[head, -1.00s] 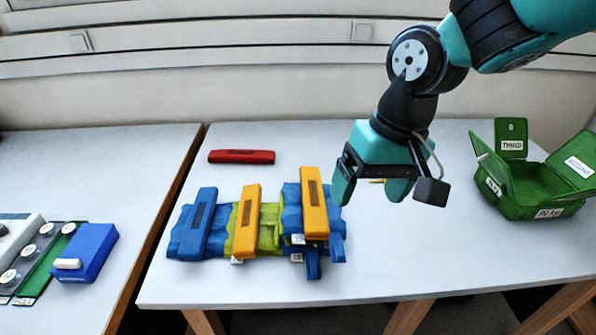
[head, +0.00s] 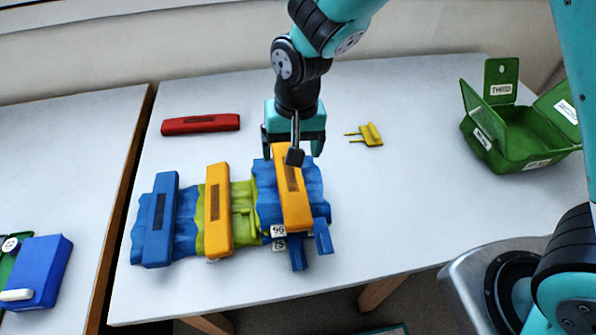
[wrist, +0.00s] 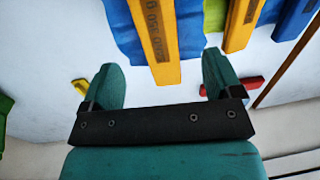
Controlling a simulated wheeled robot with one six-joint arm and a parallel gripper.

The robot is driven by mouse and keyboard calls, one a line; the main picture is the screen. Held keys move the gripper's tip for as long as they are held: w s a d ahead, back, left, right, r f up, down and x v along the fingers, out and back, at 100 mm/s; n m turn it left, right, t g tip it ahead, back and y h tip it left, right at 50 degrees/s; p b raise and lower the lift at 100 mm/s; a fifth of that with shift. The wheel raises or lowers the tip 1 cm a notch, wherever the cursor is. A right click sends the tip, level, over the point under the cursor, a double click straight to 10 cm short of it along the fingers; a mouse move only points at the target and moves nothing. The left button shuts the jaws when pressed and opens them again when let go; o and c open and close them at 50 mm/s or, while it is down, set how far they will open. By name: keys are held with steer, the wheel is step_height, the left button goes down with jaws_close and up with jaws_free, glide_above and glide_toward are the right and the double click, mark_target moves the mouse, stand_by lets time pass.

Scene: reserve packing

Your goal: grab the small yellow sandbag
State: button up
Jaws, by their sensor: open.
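A yellow-green sandbag (head: 242,200) lies in the middle of a row on the table, between blue bags, with a yellow-orange bar (head: 218,210) across it. Another yellow-orange bar (head: 292,195) lies across the stacked blue bags (head: 316,196) at the right of the row. My gripper (head: 292,150) is open and empty at the far end of that right bar. In the wrist view this bar (wrist: 155,40) points in between my open fingers (wrist: 162,76). The gap in height between fingers and bar is hard to judge.
A blue bar (head: 158,220) lies at the row's left end. A red bar (head: 200,124) lies behind the row. A small yellow pronged piece (head: 371,135) lies right of my gripper. An open green box (head: 510,150) stands at the right. The table's right front is clear.

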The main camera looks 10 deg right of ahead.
mark_target(290, 173)
steer(key=f, duration=0.3)
steer(key=shift+a+f, duration=0.2)
steer(key=shift+f, duration=0.15)
steer(key=shift+w+f+p, duration=0.15)
steer(key=shift+f+p, duration=0.3)
steer(key=shift+f, duration=0.95)
steer(key=shift+w+f+p, duration=0.15)
steer(key=shift+f+p, duration=0.3)
steer(key=shift+f, duration=0.9)
steer(key=c, duration=1.1)
steer(key=shift+c, duration=0.6)
